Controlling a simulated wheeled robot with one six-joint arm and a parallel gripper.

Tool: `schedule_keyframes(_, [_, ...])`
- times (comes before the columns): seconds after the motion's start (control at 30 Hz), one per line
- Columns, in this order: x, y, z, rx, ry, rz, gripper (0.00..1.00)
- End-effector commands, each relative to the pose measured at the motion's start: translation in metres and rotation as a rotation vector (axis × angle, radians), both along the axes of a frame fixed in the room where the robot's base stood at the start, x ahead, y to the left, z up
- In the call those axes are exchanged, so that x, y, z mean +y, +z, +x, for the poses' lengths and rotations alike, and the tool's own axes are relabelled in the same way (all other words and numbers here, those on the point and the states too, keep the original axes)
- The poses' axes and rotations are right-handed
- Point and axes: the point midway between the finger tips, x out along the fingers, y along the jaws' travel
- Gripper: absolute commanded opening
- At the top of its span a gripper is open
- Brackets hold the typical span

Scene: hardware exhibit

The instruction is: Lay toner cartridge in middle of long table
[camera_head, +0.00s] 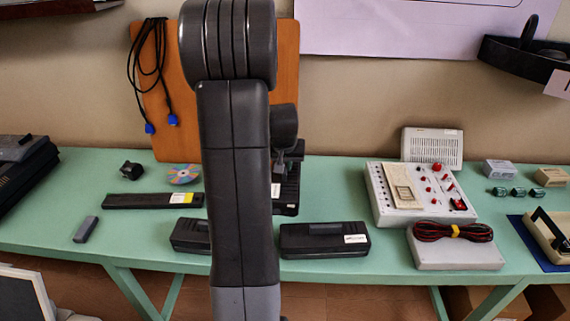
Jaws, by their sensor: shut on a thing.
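My gripper (293,156) shows only in part, just right of my arm, over the middle of the long green table (345,205). It is shut on a dark thing (288,195) with a small white label, mostly hidden behind my arm. I cannot tell for sure whether this is the toner cartridge, or whether it touches the table. A long flat black bar (150,201) with a yellow and white label lies on the table left of my arm.
Two black cases (325,240) (190,236) lie near the front edge. A disc (184,174) and small grey block (86,229) lie left. A control box (420,194) and a grey box with coiled cables (455,250) stand right. An orange board (160,110) leans behind.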

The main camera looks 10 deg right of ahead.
Motion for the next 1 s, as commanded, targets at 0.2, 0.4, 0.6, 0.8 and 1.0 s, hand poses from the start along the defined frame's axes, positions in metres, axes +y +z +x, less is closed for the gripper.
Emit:
schedule_keyframes(0.2, [0.0,-0.007,0.001,-0.003,0.001,-0.001,0.0])
schedule_keyframes(0.4, [0.0,-0.008,0.001,-0.003,0.001,-0.001,0.0])
schedule_keyframes(0.6, [0.0,-0.01,0.0,0.0,0.0,0.0,0.34])
schedule_keyframes(0.8, [0.0,-0.009,0.0,0.0,0.0,0.0,0.34])
schedule_keyframes(1.0, [0.0,0.003,0.0,0.0,0.0,0.0,0.34])
